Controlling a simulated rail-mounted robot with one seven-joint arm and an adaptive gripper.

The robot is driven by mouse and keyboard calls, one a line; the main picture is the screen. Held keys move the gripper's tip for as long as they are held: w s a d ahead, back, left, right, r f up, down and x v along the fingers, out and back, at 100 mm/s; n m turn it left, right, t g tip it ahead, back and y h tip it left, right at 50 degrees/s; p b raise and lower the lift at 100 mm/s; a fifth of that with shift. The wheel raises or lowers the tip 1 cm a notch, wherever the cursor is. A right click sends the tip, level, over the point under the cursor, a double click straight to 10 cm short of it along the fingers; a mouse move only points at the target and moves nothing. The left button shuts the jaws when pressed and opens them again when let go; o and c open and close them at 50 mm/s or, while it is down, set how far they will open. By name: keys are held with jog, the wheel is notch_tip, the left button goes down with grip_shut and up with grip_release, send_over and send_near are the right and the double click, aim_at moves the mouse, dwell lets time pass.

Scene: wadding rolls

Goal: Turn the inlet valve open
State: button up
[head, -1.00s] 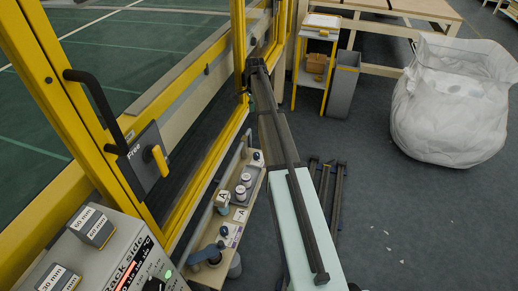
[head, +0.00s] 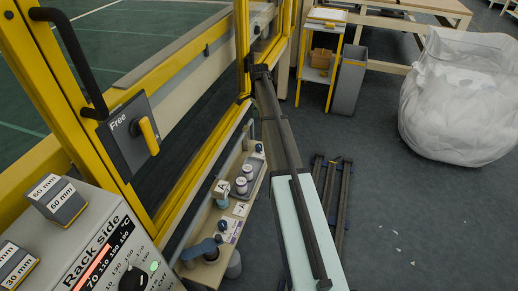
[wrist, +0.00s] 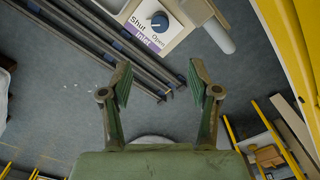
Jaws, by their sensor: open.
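In the wrist view, the inlet valve is a round dark blue knob (wrist: 159,20) on a pale plate marked "Shut", "Open" and, in purple, "Inlet". Which mark it points to is hard to tell. My gripper (wrist: 160,82) is open and empty, its two green-padded fingers spread wide. The knob lies beyond the fingertips, near the top edge of the picture, apart from them. In the head view, a small dark knob (head: 222,226) by a purple label looks like the same valve. I cannot make out my gripper in the head view.
In the head view, a narrow shelf (head: 213,238) carries canisters and "A" labels beside the yellow frame (head: 196,190). Dark rails (head: 332,200) lie on the floor. A white bag (head: 460,100) and a small cart (head: 318,75) stand farther off. Open grey floor lies between.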

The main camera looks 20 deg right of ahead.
aim_at(259, 145)
notch_tip(259, 145, down, 17)
jog(key=shift+r+b, duration=0.1)
jog(key=shift+b, duration=0.65)
jog(key=c, duration=1.2)
